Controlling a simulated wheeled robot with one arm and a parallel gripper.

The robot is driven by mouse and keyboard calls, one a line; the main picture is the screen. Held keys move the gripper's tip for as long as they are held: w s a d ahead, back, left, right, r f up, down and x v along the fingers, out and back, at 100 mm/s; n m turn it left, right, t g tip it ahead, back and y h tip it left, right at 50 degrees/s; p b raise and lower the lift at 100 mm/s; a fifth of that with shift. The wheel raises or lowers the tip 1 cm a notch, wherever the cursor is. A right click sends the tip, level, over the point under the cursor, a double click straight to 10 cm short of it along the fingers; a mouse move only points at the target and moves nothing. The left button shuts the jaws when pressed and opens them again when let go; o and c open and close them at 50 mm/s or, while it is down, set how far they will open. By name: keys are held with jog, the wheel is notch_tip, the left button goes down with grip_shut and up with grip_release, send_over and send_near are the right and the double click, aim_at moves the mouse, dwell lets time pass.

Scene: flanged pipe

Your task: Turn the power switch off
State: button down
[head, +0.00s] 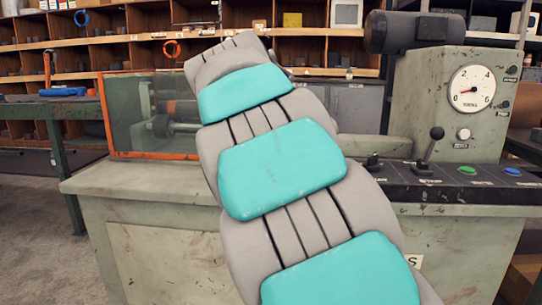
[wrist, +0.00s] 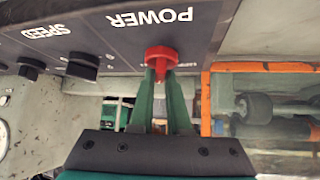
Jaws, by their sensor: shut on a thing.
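The power switch (wrist: 161,52) is a red knob on a dark panel (wrist: 120,35), beside the white word POWER. It shows only in the wrist view, where the lettering is upside down. My gripper (wrist: 161,76) has two green fingers, one on each side of the red knob, and is shut on it. The fingers partly cover the knob, and I cannot clearly read its on and off marks. In the head view my own arm crosses the middle of the picture and hides the switch and my gripper.
A black speed knob (wrist: 83,66) sits left of the switch in the wrist view. In the head view, a lever (head: 430,147), a green button (head: 467,170) and a dial (head: 472,88) are at right. An orange-framed clear guard (head: 150,145) stands at left.

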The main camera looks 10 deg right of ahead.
jog(key=n+y, duration=0.2)
jog(key=n+t+y+p, duration=0.1)
jog(key=n+y, duration=0.1)
jog(key=n, duration=0.1)
jog(key=shift+s+d+r+n, duration=0.1)
jog(key=shift+d+r+n, duration=0.1)
jog(key=shift+n, duration=0.1)
jog(key=n+y, duration=0.1)
jog(key=n, duration=0.1)
jog(key=n+y+p, duration=0.1)
jog(key=n+y, duration=0.3)
jog(key=shift+d+f+g+p, duration=0.1)
jog(key=shift+d+g+p, duration=0.2)
jog(key=shift+d, duration=0.05)
jog(key=shift+n, duration=0.3)
jog(key=c, duration=0.9)
grip_release()
jog(key=v, duration=0.7)
jog(key=shift+s+d+r, duration=0.2)
